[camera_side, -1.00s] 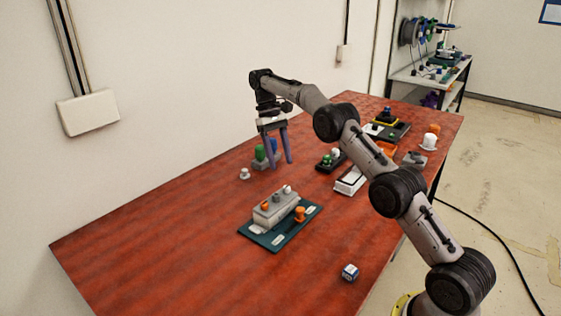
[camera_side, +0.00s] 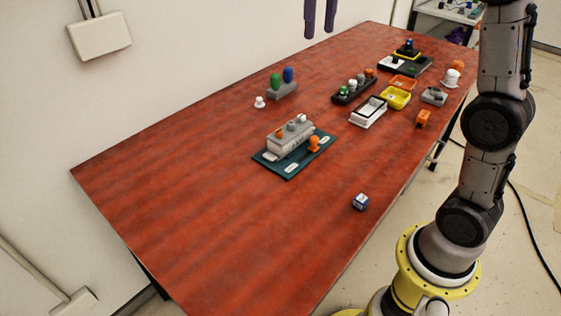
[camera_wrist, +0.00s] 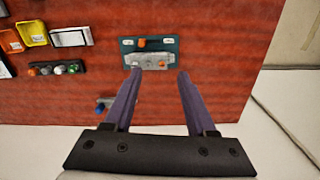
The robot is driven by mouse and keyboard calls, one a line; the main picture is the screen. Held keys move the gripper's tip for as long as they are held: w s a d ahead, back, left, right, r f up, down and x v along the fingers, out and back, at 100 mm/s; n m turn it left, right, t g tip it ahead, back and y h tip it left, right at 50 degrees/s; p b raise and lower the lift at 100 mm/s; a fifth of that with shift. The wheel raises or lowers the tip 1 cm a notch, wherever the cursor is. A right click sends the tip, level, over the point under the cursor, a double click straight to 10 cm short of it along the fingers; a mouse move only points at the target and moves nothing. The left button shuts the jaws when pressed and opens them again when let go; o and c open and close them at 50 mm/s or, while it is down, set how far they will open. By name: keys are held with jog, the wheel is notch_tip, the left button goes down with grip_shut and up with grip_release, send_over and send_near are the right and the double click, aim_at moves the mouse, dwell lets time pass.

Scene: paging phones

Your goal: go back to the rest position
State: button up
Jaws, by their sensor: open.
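My gripper (camera_side: 320,30) is at the top edge of the side view, raised high above the table, with only its purple fingers showing. In the wrist view my gripper (camera_wrist: 152,78) has its two fingers spread apart with nothing between them. The red-brown table (camera_side: 200,210) lies below. A teal board (camera_side: 287,173) with a grey block (camera_side: 290,138) and an orange peg (camera_side: 314,143) sits on the table, and the board also shows in the wrist view (camera_wrist: 170,44). A grey holder (camera_side: 282,92) with a green peg (camera_side: 276,82) and a blue peg (camera_side: 288,75) stands behind it.
A white peg (camera_side: 259,102) stands near the holder. A black rack (camera_side: 352,92), a white tray (camera_side: 369,113), a yellow tray (camera_side: 396,98) and an orange tray (camera_side: 403,82) are towards the right. A small blue-white cube (camera_side: 360,202) lies near the front edge. The table's left part is clear.

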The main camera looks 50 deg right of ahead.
jog(key=s+a+f+n+t, duration=0.1)
jog(key=s+a+t, duration=0.25)
jog(key=s, duration=1.05)
jog(key=s+a+f+t, duration=0.1)
jog(key=s+f, duration=0.2)
jog(key=f, duration=0.4)
jog(key=s+f+t, duration=0.1)
jog(key=s+f, duration=0.3)
jog(key=f, duration=0.3)
jog(key=shift+a, duration=0.4)
jog(key=shift+o, duration=0.2)
jog(key=shift+s, duration=0.1)
